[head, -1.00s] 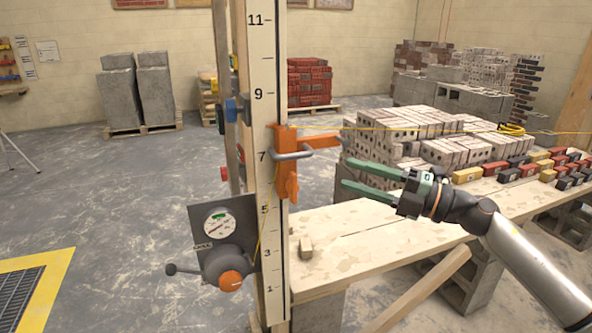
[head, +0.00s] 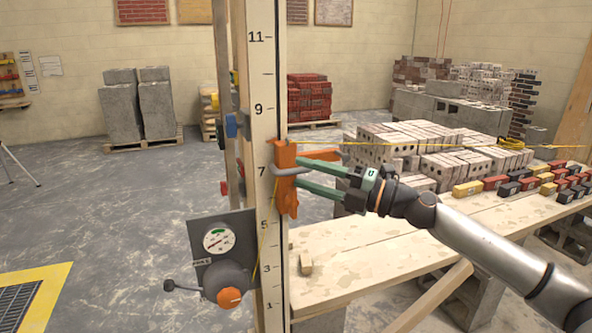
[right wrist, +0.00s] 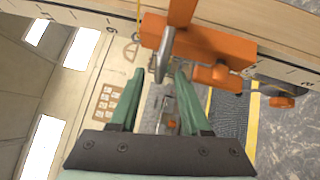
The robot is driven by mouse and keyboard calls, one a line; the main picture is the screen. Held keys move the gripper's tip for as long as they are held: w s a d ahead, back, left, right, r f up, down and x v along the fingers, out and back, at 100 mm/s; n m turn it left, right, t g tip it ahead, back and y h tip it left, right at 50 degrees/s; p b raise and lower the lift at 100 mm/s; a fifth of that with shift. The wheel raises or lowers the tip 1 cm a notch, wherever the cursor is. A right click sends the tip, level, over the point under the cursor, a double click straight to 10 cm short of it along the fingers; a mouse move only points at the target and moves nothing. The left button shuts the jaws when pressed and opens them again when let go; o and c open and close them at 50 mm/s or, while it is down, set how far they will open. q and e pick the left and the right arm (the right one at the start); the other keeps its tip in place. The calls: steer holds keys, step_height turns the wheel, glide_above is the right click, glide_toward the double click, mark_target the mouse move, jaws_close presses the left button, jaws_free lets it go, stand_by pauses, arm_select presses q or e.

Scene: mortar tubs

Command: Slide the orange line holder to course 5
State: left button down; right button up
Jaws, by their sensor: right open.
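The orange line holder (head: 287,197) is on the upright numbered pole (head: 262,110), its grey handle level with about the 7 mark. A yellow line runs right from its top. In the right wrist view the orange holder (right wrist: 215,45) and its grey handle (right wrist: 164,56) are just ahead of the fingertips. My right gripper (head: 300,172) is open, its green fingertips at the handle, one above and one below in the head view. I cannot tell whether they touch it. The 5 mark shows lower on the pole. My left gripper is not in view.
A gauge box with an orange knob (head: 230,298) is on the lower pole. A plank bench (head: 400,237) stands right of the pole, with a small block on it. Stacked pale bricks (head: 440,165) and coloured bricks are behind my right arm. Open floor lies to the left.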

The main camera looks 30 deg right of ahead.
steer(key=shift+p+x, duration=0.6)
steer(key=shift+x, duration=0.8)
jaws_close()
stand_by(0.7)
